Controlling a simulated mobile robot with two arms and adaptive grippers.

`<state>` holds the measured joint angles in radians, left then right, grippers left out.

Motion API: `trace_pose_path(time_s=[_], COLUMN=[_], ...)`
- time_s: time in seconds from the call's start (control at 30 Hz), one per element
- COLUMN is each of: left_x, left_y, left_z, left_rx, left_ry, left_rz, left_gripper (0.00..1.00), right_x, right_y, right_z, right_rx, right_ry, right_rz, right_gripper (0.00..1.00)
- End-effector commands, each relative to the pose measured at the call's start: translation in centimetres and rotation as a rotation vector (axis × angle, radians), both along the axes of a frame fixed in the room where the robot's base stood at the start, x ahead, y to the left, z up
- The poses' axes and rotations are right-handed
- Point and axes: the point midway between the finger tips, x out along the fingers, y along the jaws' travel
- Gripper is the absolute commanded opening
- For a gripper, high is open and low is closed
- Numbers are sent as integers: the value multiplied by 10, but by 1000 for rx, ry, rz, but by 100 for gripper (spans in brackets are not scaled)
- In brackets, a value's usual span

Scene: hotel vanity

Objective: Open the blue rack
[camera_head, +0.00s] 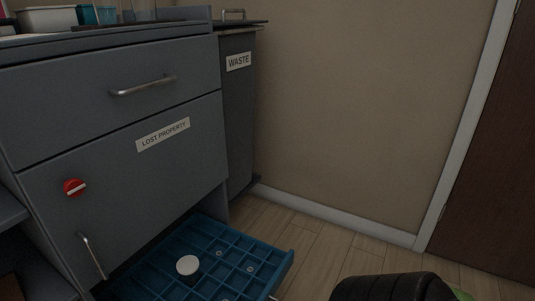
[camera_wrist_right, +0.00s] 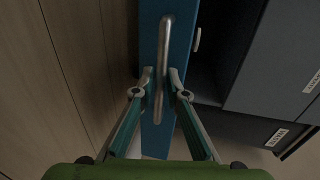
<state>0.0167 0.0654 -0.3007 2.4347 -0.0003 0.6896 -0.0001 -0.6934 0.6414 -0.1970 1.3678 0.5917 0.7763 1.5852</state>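The blue rack (camera_head: 262,262) is a low, divided tray pulled out from under the grey cabinet, at the bottom of the head view. A white round-topped item (camera_head: 187,265) and several small pale pieces sit in its compartments. In the right wrist view the rack's blue front (camera_wrist_right: 150,28) carries a long metal bar handle (camera_wrist_right: 163,55). My right gripper (camera_wrist_right: 161,78) is open, with one finger on each side of the handle's lower part; small gaps seem to show beside the bar. My left gripper is not in view.
The grey cabinet has a "LOST PROPERTY" door (camera_head: 120,185) with a red knob (camera_head: 75,187), a drawer (camera_head: 110,95) above it and a "WASTE" unit (camera_head: 237,120) beside it. Wooden floor (camera_head: 320,255) lies clear right of the rack, up to the wall.

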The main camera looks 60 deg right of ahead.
Motion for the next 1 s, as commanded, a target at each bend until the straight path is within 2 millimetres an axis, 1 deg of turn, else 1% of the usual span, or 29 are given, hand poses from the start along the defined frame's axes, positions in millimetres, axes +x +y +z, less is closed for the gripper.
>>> trace_pose_path(time_s=[0.27, 0.37, 0.47, 0.8, 0.9, 1.0], left_x=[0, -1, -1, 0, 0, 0], left_y=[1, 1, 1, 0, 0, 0], left_z=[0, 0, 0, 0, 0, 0], left_rx=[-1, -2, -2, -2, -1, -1], left_ry=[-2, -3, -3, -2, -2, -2], left_rz=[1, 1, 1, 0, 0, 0], left_gripper=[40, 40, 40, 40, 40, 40], right_x=[0, -5, -19, -87, -102, -112], right_y=[0, 0, -1, -7, -8, -9], right_z=[0, 0, 2, 16, 20, 22], right_rx=[0, 0, 0, 0, 0, 0], right_ry=[0, 2, 4, 4, 3, 2], right_rz=[1, 1, 1, 1, 1, 0], right_gripper=[14, 14, 14, 14, 14, 14])
